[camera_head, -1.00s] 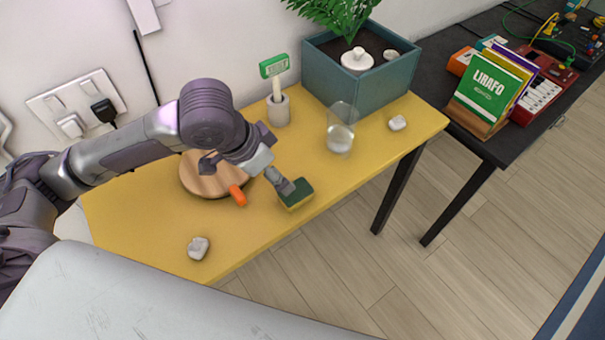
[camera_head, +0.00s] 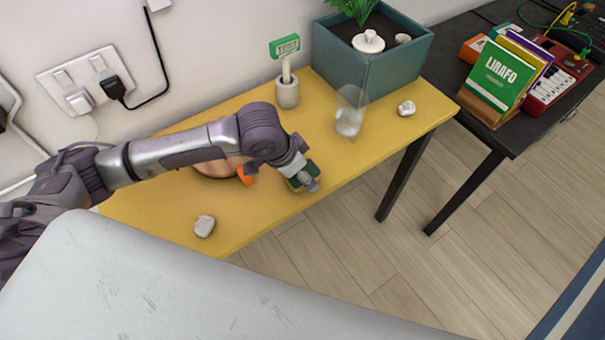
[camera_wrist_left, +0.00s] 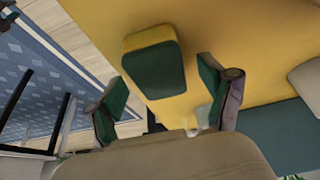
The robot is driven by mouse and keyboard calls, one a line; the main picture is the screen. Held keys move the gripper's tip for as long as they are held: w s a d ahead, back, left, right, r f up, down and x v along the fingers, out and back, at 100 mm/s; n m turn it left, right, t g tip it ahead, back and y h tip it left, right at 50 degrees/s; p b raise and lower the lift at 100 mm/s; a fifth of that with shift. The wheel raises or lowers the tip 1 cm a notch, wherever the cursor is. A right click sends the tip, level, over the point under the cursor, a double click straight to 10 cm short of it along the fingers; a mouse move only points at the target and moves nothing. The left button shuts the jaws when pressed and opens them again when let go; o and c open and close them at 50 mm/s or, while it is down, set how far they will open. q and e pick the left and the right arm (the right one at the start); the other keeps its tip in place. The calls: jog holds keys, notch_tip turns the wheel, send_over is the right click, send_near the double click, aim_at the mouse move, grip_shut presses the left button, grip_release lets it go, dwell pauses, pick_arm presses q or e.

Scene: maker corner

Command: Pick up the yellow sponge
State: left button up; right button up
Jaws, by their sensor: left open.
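The yellow sponge (camera_head: 294,187) with its dark green scouring side lies near the front edge of the yellow table (camera_head: 150,205). In the head view my left gripper (camera_head: 304,179) is right over it and hides part of it. In the left wrist view the sponge (camera_wrist_left: 153,64) sits ahead of the two spread fingers of my left gripper (camera_wrist_left: 163,95), roughly between them. That gripper is open and empty. I cannot tell whether a finger touches the sponge.
A round wooden board (camera_head: 212,169) and an orange object (camera_head: 246,176) lie left of the sponge. A whitish lump (camera_head: 204,226) lies at the front, another (camera_head: 407,108) at the right. A clear glass (camera_head: 349,120), a small pot (camera_head: 287,94) and a teal planter (camera_head: 375,72) stand behind.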

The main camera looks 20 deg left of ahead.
aim_at(308, 169)
pick_arm(q)
jog(key=shift+w+d+f, duration=0.1)
jog(key=shift+w+f, duration=0.05)
jog(key=shift+f, duration=0.3)
jog(key=c, duration=0.8)
jog(key=shift+r, duration=0.15)
jog(key=shift+r, duration=0.6)
notch_tip(308, 169, up, 3)
jog(key=shift+f, duration=0.15)
jog(key=d+r, duration=0.7)
jog(key=d, duration=0.4)
jog(key=shift+w+d, duration=0.3)
jog(key=shift+d, duration=0.05)
jog(key=shift+c, duration=0.2)
